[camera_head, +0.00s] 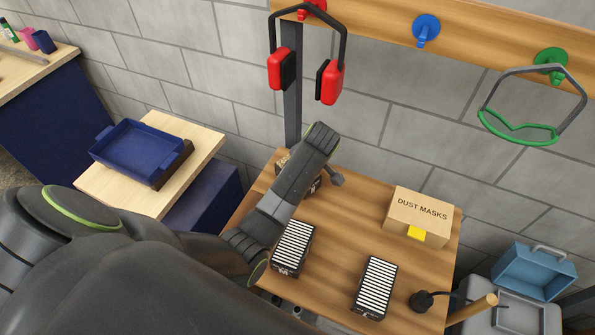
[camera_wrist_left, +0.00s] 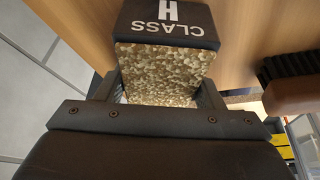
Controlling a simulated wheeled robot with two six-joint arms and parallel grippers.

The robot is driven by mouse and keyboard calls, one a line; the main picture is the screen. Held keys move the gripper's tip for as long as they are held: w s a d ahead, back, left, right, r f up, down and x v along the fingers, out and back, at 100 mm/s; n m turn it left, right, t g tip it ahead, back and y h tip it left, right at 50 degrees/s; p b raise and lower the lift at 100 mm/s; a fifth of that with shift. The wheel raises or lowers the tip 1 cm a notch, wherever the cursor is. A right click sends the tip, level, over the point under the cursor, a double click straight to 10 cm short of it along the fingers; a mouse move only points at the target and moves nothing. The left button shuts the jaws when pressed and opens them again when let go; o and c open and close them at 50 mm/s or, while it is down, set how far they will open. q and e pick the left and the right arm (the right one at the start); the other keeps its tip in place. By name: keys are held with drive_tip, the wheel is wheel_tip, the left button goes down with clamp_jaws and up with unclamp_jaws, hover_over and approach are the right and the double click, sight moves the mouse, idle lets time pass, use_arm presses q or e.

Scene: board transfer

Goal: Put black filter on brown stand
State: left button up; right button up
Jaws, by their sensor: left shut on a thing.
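My left gripper (camera_wrist_left: 160,92) is shut on a black filter block (camera_wrist_left: 168,22) marked "CLASS H", with a pale, grainy gold end face towards the camera. In the head view my left arm reaches over the wooden table and hides most of its gripper; a bit of a dark block (camera_head: 313,187) shows beside the arm. Two black-framed filters with white pleats (camera_head: 293,247) (camera_head: 375,287) lie on the table. A dark brown piece (camera_head: 172,165) shows beside the blue tray; I cannot tell if it is the stand. My right gripper is out of view.
The blue tray (camera_head: 130,148) is on a light wooden top at the left. A dust masks box (camera_head: 418,214) stands at the wooden table's back right. Red earmuffs (camera_head: 330,82) hang above. A brush (camera_wrist_left: 292,92) shows in the left wrist view. The table's middle is clear.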

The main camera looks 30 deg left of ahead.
use_arm(q)
drive_tip(key=shift+d, duration=0.1)
drive_tip(key=o, duration=1)
drive_tip(key=shift+f, duration=0.2)
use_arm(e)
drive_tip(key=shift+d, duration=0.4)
use_arm(q)
drive_tip(key=shift+r, duration=0.1)
drive_tip(key=shift+r, duration=0.2)
drive_tip(key=b+v, duration=0.1)
drive_tip(key=v, duration=0.4)
drive_tip(key=shift+d+r, duration=0.1)
drive_tip(key=shift+r, duration=0.3)
drive_tip(key=p+v, duration=0.2)
drive_tip(key=v, duration=0.2)
drive_tip(key=shift+r, duration=0.4)
drive_tip(key=shift+s+d+r+p, duration=0.25)
drive_tip(key=shift+r+p, duration=0.3)
drive_tip(key=shift+p, duration=0.25)
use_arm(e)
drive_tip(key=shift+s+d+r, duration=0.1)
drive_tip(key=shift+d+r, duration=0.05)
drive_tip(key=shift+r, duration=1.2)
